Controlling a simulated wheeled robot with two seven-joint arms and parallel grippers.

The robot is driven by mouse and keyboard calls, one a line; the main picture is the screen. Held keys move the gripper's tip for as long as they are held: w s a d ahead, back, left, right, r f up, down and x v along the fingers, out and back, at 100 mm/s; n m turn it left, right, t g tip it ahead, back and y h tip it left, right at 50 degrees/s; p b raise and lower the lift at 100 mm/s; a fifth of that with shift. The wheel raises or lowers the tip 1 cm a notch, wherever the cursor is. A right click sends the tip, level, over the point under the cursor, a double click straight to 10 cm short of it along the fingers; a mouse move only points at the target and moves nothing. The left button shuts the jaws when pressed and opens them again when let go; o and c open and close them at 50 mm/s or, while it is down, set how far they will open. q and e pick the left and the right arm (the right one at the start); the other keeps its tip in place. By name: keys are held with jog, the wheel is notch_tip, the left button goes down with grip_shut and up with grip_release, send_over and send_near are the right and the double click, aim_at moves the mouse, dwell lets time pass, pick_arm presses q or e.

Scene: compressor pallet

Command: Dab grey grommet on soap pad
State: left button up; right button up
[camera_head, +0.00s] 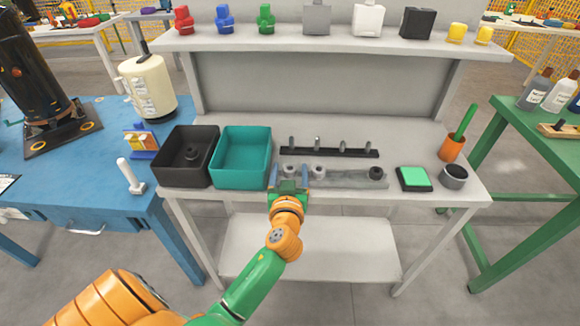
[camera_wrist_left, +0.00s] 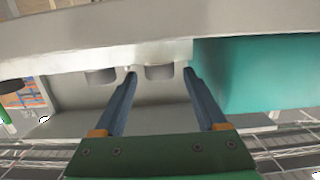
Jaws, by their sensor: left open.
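My left gripper (camera_head: 290,174) is open at the front of the grey workbench, over a grey rail (camera_head: 345,180). Its two blue-grey fingers also show in the left wrist view (camera_wrist_left: 160,85). A grey grommet (camera_head: 291,170) lies between the fingertips in line of sight, and it shows in the wrist view too (camera_wrist_left: 160,71); I cannot tell whether the fingers touch it. A second grey grommet (camera_head: 319,171) stands just right of the gripper. A dark grommet (camera_head: 376,173) is at the rail's right end. The green soap pad (camera_head: 414,177) sits in a black holder further right. My right gripper is not in view.
A teal bin (camera_head: 217,170) stands close left of the gripper, with a black bin (camera_head: 168,172) beyond it. A dark bar with several upright pegs (camera_head: 330,152) lies behind. A dark cup (camera_head: 454,177) and orange pot (camera_head: 451,148) stand right of the pad.

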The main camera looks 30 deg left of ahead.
pick_arm(q)
jog(key=shift+f+x, duration=0.2)
jog(key=shift+x, duration=0.8)
jog(key=shift+s, duration=0.15)
jog(key=shift+c, duration=0.2)
jog(key=shift+r, duration=0.1)
jog(key=c, duration=0.4)
grip_shut()
notch_tip(320, 180, up, 3)
jog(key=shift+f+p, duration=0.1)
jog(key=shift+p, duration=0.2)
jog(key=s+a+r+p, duration=0.3)
jog(key=s+a+r, duration=0.5)
jog(key=s+r, duration=0.2)
jog(key=shift+s, duration=0.7)
